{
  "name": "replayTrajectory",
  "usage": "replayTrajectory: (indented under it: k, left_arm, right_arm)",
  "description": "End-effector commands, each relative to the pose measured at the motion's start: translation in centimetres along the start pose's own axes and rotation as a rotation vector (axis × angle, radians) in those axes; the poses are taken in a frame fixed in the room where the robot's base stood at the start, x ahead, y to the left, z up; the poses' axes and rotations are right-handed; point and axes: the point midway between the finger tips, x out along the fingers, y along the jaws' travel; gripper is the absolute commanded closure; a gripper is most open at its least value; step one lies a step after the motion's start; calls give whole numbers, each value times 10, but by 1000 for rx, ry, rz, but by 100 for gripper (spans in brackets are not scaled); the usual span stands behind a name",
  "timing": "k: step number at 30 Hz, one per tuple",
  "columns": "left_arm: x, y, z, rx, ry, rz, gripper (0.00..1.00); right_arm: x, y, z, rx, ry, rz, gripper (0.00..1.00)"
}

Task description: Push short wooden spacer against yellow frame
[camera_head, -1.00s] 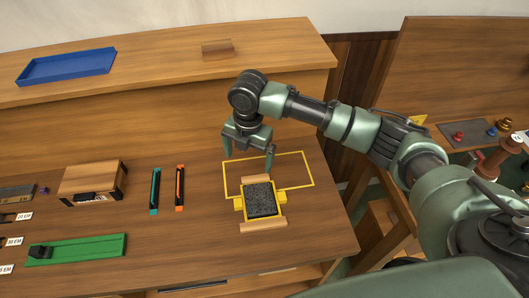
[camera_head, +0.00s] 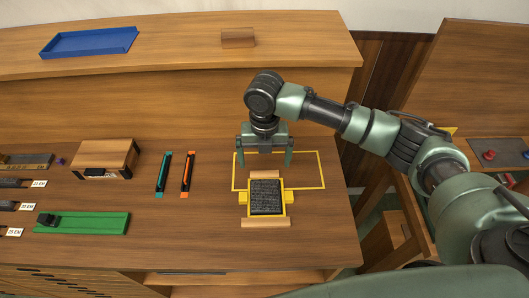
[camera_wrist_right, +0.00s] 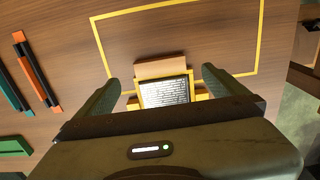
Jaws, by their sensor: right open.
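The short wooden spacer (camera_head: 265,174) lies along the far side of the yellow frame (camera_head: 250,211), which holds a dark speckled block (camera_head: 266,197). It also shows in the right wrist view (camera_wrist_right: 160,68). I cannot tell whether a thin gap separates spacer and frame. A longer wooden strip (camera_head: 266,222) lies along the frame's near side. My right gripper (camera_head: 264,162) is open and empty, its fingers pointing down at either side of the spacer's ends. In the right wrist view the gripper body hides the near part of the frame. My left gripper is out of view.
A yellow outline (camera_head: 323,172) is marked on the table around the far area. Teal (camera_head: 163,174) and orange-tipped (camera_head: 187,174) bars, a wooden box (camera_head: 106,154) and a green track (camera_head: 100,223) lie left. The table right of the frame is clear.

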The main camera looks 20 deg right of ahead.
Motion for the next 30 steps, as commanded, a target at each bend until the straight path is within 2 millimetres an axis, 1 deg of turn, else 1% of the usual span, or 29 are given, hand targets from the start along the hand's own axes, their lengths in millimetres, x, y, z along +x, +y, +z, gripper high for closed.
replayTrajectory:
  k: [1,6,10,15,22,23,24,26,27,29,30]
  left_arm:
    - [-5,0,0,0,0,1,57]
    - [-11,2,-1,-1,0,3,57]
    - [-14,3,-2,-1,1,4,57]
    - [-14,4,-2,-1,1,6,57]
    - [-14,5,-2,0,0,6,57]
    - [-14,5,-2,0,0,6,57]
    - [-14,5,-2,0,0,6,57]
    - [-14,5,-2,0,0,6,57]
    - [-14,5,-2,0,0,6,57]
    - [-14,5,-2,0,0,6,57]
    - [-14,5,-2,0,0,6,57]
  right_arm:
    - [7,0,-2,0,4,-3,0]
    - [33,-1,-1,1,2,-3,0]
    - [48,0,-1,1,2,-1,0]
    - [56,0,0,1,0,-1,0]
    - [57,0,0,0,-1,-1,0]
    - [57,0,0,0,-1,-1,3]
    - [57,0,0,0,-1,-1,14]
    - [56,0,0,0,-1,-1,31]
    - [56,0,0,0,-1,-1,42]
    - [56,0,0,0,-1,-1,58]
    - [56,0,0,0,-1,-1,21]
